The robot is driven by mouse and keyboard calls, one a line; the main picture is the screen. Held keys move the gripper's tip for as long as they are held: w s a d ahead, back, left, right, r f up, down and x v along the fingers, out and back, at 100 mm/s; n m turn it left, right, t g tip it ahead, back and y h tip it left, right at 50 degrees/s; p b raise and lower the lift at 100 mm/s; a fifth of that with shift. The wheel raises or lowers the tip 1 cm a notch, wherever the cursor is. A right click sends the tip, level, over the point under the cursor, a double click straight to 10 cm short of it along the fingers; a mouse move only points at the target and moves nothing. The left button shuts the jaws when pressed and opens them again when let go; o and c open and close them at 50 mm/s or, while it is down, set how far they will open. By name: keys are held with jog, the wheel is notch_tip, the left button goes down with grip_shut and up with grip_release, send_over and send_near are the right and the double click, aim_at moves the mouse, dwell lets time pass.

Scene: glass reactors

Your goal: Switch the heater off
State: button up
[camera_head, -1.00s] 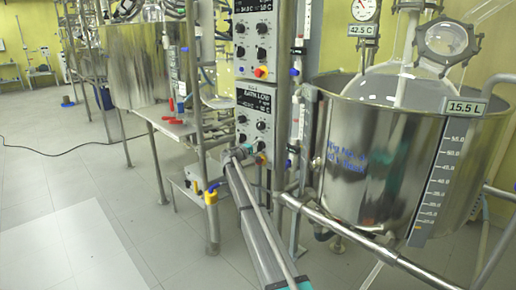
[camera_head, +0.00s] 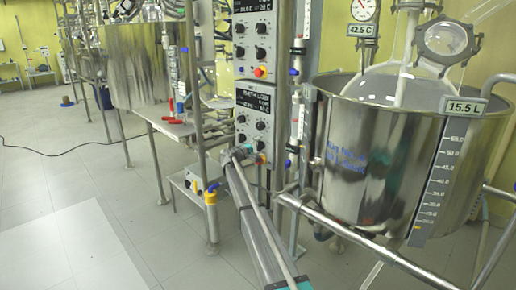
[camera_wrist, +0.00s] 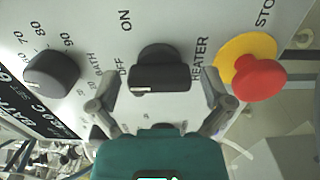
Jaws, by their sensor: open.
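The heater knob (camera_wrist: 160,72) is black and stands on a grey panel in the wrist view, by the printed word HEATER. Its white mark is at its left end, nearer the OFF label than the ON label. My gripper (camera_wrist: 160,92) is open, with one finger on each side of the knob; I cannot tell whether they touch it. In the head view my gripper (camera_head: 238,153) is at the lower part of the lower control box (camera_head: 255,100). The heater knob is hard to make out there.
A red stop button (camera_wrist: 260,80) on a yellow base sits close to my right finger in the wrist view. A numbered black dial (camera_wrist: 52,73) is on the left. A steel vessel (camera_head: 390,170) and pipe frame stand right of my arm. Floor (camera_head: 110,220) is clear at left.

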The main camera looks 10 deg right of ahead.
jog(key=v, duration=1.2)
dwell(0.6)
